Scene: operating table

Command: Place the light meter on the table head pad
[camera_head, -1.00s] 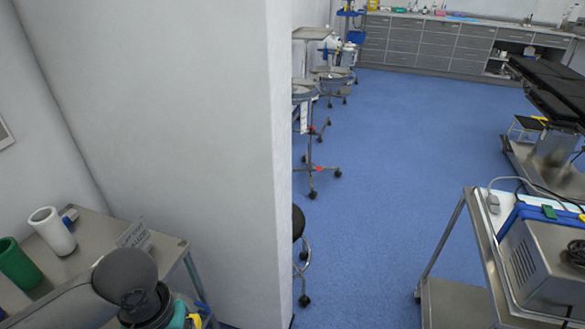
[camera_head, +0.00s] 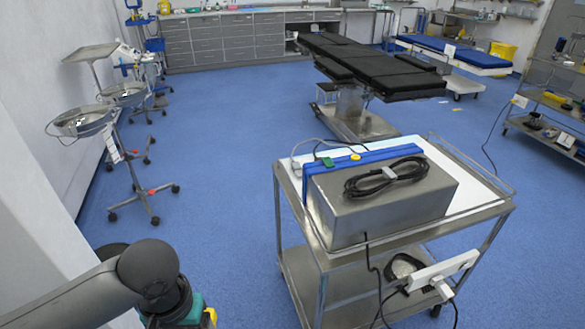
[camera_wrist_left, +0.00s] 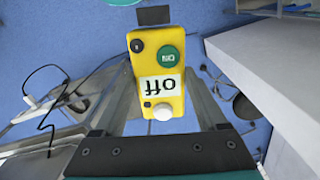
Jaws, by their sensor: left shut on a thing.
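A yellow light meter (camera_wrist_left: 150,72), with a round green part, an "off" label and a white knob, is held in my left gripper (camera_wrist_left: 163,108) in the left wrist view. The gripper is shut on it. In the head view my left arm is at the bottom left, and a small yellow part of the meter (camera_head: 211,316) shows beside it. The operating table (camera_head: 375,68) with black pads stands in the back middle, well away from the gripper. I cannot tell which pad is the head pad. My right gripper is not in view.
A steel trolley (camera_head: 290,190) with a metal box (camera_head: 385,204) stands between me and the operating table. A white wall (camera_head: 30,190) is close on the left. Basin stands (camera_head: 80,121) line it. Blue floor (camera_head: 215,215) is clear between stands and trolley.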

